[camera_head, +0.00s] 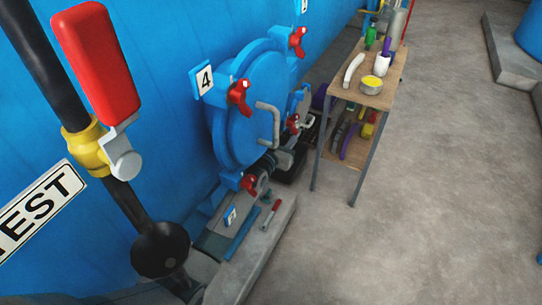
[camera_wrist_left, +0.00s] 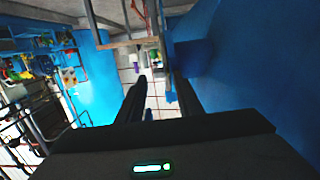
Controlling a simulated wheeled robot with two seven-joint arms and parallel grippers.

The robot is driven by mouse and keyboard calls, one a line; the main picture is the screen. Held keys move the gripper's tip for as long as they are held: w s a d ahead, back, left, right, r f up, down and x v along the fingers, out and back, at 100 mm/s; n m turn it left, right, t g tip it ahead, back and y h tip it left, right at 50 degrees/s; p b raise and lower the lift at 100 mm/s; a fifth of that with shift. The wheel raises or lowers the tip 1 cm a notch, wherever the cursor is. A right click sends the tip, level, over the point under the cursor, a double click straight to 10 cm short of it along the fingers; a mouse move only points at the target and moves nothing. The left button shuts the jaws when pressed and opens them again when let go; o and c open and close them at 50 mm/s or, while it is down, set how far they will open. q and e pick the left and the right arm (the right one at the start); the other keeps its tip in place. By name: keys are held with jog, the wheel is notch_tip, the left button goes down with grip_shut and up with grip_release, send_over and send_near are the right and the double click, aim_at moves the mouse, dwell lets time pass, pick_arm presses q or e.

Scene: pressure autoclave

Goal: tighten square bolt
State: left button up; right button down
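The blue round autoclave door (camera_head: 243,125) is at the centre of the head view, on a blue wall. Red wing-shaped clamps (camera_head: 239,96) sit around its rim, with another at the top right (camera_head: 298,41) and one at the bottom (camera_head: 249,182). I cannot tell which part is the square bolt. My left gripper (camera_wrist_left: 160,85) shows in the left wrist view as two dark fingers held apart, with nothing between them. Neither gripper shows in the head view.
A wooden shelf cart (camera_head: 381,98) with bottles and tools stands right of the door. A red-handled valve (camera_head: 97,62) on a dark pipe is close at left. A red-handled tool (camera_head: 271,214) lies on the grey ledge (camera_head: 258,259). Floor (camera_head: 450,180) at right is clear.

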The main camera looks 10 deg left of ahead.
pick_arm(q)
jog(key=v, duration=1.4)
jog(key=shift+d+b, duration=0.15)
jog(key=shift+b, duration=0.2)
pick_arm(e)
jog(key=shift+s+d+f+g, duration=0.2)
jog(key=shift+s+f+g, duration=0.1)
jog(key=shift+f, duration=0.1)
pick_arm(q)
jog(key=shift+s, duration=0.1)
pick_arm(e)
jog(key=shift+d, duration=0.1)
pick_arm(q)
jog(key=shift+c, duration=0.4)
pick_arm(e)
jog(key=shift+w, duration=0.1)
